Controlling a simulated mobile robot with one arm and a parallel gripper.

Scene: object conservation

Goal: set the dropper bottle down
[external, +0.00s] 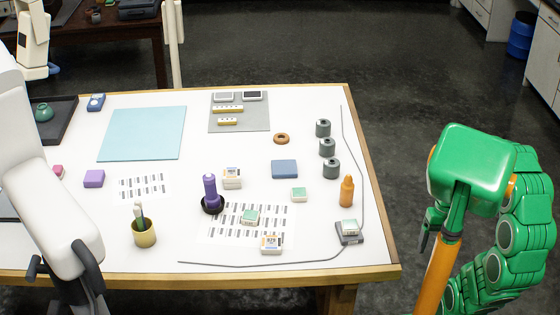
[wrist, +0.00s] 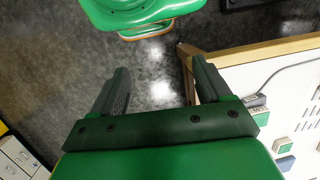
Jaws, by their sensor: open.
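An orange bottle with a narrow top (external: 346,191), which looks like the dropper bottle, stands upright on the right part of the white table (external: 240,258). My gripper (external: 437,232) is off the table's right edge, to the right of the bottle and apart from it. In the wrist view my gripper (wrist: 162,82) is open, with nothing between its fingers and dark floor beyond them. The bottle cannot be made out in the wrist view.
A grey device with a small box on it (external: 349,231) is at the near right corner, beside a thin grey cable (external: 290,262). Grey cylinders (external: 327,147) stand behind the bottle. A purple bottle (external: 210,188) stands in a black ring. A teal mat (external: 142,134) is bare.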

